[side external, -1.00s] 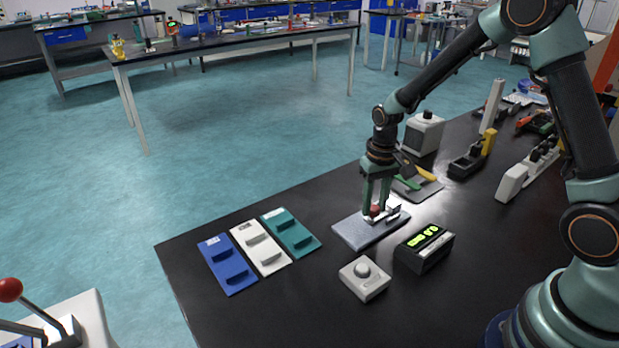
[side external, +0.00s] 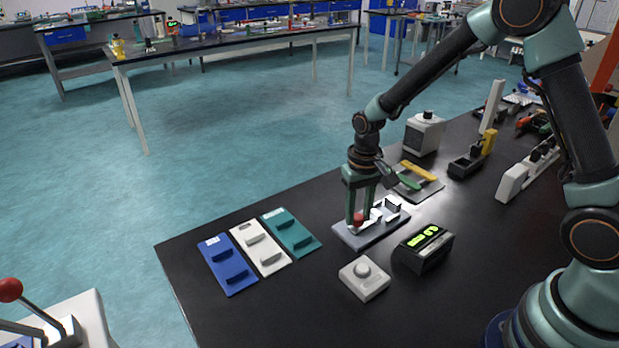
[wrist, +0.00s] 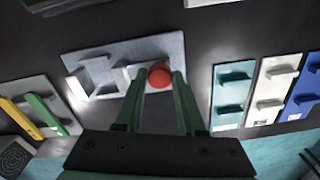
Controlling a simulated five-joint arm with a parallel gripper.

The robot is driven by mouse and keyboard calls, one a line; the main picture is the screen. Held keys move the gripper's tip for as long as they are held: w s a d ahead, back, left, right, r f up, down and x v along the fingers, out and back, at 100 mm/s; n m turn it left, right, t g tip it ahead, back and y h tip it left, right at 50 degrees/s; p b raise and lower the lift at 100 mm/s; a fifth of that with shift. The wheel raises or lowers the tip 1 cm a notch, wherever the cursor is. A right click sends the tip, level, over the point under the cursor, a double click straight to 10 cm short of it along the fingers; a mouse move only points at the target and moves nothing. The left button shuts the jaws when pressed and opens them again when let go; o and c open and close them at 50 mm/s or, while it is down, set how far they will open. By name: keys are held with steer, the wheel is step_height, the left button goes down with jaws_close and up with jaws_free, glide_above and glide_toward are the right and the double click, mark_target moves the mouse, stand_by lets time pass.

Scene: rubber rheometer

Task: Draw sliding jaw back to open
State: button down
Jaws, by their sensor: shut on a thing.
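A grey metal base plate (side external: 384,236) lies on the black bench and carries a light fixed jaw (side external: 393,203) at its right end. The sliding jaw (wrist: 130,76) is a pale block with a red ball knob (wrist: 159,73). My gripper (side external: 358,220) is shut on the red knob, near the left part of the plate. The wrist view shows both fingers of it on either side of the knob. A clear gap separates the sliding jaw from the fixed jaw. The fingers partly hide the sliding jaw in the side view.
A black box with a green display (side external: 424,247) and a white box with a round button (side external: 364,279) stand in front of the plate. Blue (side external: 227,264), white (side external: 260,246) and teal (side external: 291,231) holders lie to the left. A tray with green and yellow tools (side external: 420,182) lies behind.

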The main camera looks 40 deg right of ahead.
mark_target(356, 218)
steer(key=shift+a+r, duration=0.1)
steer(key=shift+a, duration=0.3)
steer(key=c, duration=0.5)
jaws_free()
steer(key=shift+d, duration=0.1)
step_height(356, 218, up, 12)
